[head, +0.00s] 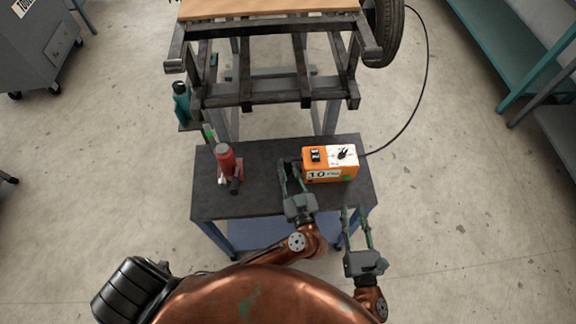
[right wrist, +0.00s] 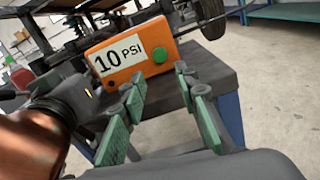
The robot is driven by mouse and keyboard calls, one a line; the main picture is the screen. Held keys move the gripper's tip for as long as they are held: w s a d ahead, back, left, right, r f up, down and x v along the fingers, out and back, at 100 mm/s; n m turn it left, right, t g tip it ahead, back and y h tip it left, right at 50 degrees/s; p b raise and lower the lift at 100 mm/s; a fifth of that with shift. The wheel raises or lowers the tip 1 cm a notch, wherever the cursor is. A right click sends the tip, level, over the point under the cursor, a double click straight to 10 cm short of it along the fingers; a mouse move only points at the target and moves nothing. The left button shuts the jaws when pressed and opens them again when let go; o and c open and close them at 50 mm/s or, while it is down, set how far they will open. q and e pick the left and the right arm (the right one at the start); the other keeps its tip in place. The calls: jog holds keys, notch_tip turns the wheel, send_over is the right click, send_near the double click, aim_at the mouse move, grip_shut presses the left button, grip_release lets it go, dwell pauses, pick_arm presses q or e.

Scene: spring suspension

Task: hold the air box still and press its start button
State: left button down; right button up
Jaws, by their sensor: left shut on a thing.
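The orange air box (head: 318,175) stands on the dark top of a small table, with a "10 PSI" label on its front. Its round green start button (right wrist: 181,67) is at the lower right of that face in the right wrist view, and shows small in the head view (head: 348,178). My left gripper (head: 291,170) is at the box's left end, shut on it; its grip is partly hidden. My right gripper (head: 354,212) is open and empty in front of the box, apart from it, its fingers pointing toward the button side (right wrist: 162,92).
A red bottle jack (head: 227,165) stands on the left of the small table (head: 210,200). A black hose (head: 420,90) runs from the box to a tyre (head: 384,35). A dark metal frame (head: 270,95) stands behind.

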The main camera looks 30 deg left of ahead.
jog(key=shift+c, duration=0.4)
grip_shut()
dwell(1.1)
